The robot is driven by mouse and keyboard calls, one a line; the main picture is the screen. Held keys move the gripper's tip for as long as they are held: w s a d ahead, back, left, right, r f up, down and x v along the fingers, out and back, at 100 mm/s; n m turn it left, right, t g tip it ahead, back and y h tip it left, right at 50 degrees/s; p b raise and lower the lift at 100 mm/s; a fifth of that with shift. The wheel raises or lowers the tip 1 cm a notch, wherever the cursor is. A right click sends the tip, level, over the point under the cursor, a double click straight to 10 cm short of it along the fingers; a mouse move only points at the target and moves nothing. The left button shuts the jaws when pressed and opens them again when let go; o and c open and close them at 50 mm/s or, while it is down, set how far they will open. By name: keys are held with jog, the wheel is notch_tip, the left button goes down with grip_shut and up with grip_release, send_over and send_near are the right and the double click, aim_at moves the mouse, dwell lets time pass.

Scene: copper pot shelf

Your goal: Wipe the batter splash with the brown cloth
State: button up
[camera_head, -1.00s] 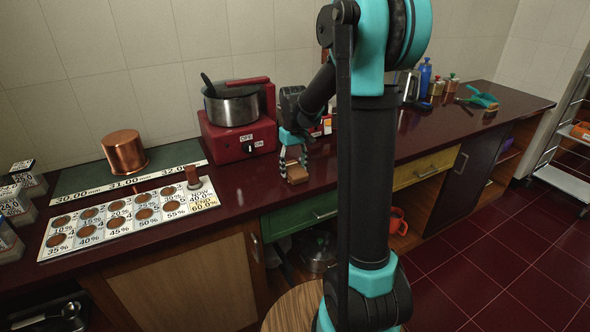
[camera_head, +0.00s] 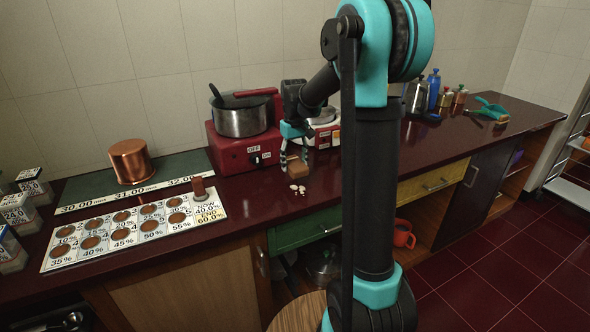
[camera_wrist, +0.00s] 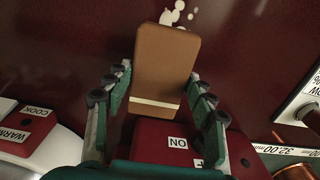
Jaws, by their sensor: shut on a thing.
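The batter splash (camera_head: 297,189) is several pale cream blobs on the dark red counter, in front of the red stove unit. It also shows at the top of the wrist view (camera_wrist: 177,14), just beyond the cloth's far end. The brown cloth (camera_wrist: 166,62) is a folded block with a pale stripe near its lower end. It also shows in the head view (camera_head: 301,168), just behind the splash. My gripper (camera_head: 294,155) points down and is shut on the cloth, with one finger along each side in the wrist view. I cannot tell whether the cloth touches the counter.
A red stove (camera_head: 240,150) with a steel pot (camera_head: 240,118) stands behind to the left. A second red and white appliance (camera_head: 326,132) is behind my gripper. A numbered board (camera_head: 122,230) and a copper pot (camera_head: 130,161) lie left.

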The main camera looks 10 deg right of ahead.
aim_at(295, 163)
jog(key=shift+r, duration=1.95)
jog(key=shift+f, duration=0.1)
